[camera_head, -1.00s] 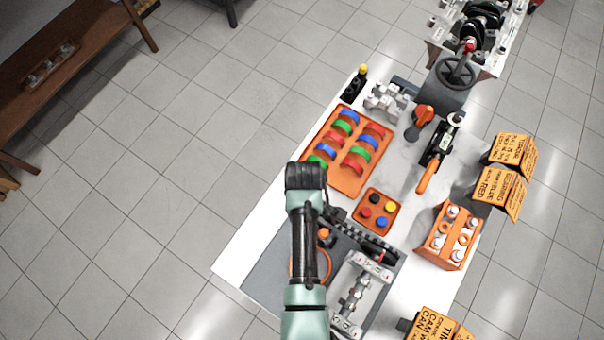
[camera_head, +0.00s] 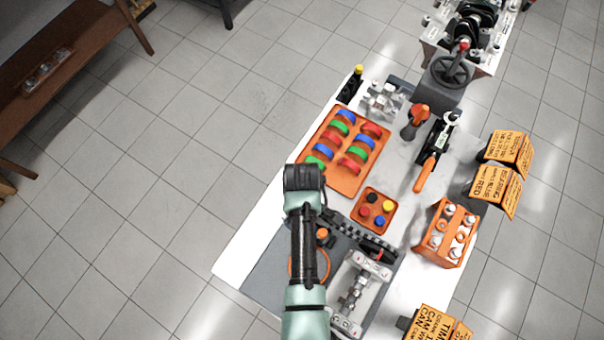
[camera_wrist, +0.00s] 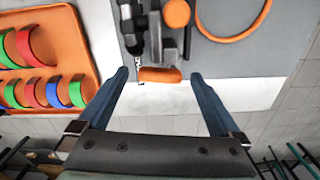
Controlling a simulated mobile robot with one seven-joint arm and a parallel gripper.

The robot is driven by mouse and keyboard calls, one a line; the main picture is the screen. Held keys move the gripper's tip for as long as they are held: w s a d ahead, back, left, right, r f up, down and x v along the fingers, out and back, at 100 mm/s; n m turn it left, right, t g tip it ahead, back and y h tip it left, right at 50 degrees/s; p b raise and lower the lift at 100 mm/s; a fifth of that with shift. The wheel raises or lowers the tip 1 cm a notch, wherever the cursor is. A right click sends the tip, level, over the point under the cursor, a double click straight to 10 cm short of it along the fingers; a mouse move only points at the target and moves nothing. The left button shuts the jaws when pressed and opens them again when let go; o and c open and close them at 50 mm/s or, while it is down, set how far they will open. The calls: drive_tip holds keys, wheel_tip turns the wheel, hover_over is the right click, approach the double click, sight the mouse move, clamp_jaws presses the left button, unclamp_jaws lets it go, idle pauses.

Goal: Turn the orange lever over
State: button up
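An orange lever (camera_wrist: 160,75) with a short, rounded grip shows in the wrist view, joined to a dark and grey mechanism (camera_wrist: 160,40) on the grey mat. My gripper (camera_wrist: 158,82) is open, with one blue finger on each side of the lever's grip. I cannot tell whether the fingers touch it or are still above it. In the head view my arm hides the lever and my fingertips. Another orange handle (camera_head: 424,176), on a black clamp-like tool, and an orange-topped knob (camera_head: 419,112) stand farther right on the table.
An orange tray of coloured half-rings (camera_head: 344,179) lies close by. An orange round knob (camera_wrist: 177,13) and an orange ring (camera_wrist: 232,38) are near the lever. A metal engine part (camera_head: 357,290) and an orange rack (camera_head: 425,250) stand to the right.

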drive_tip(key=shift+r, duration=0.1)
wheel_tip(320, 180, up, 13)
drive_tip(key=b, duration=0.1)
idle(0.4)
idle(0.5)
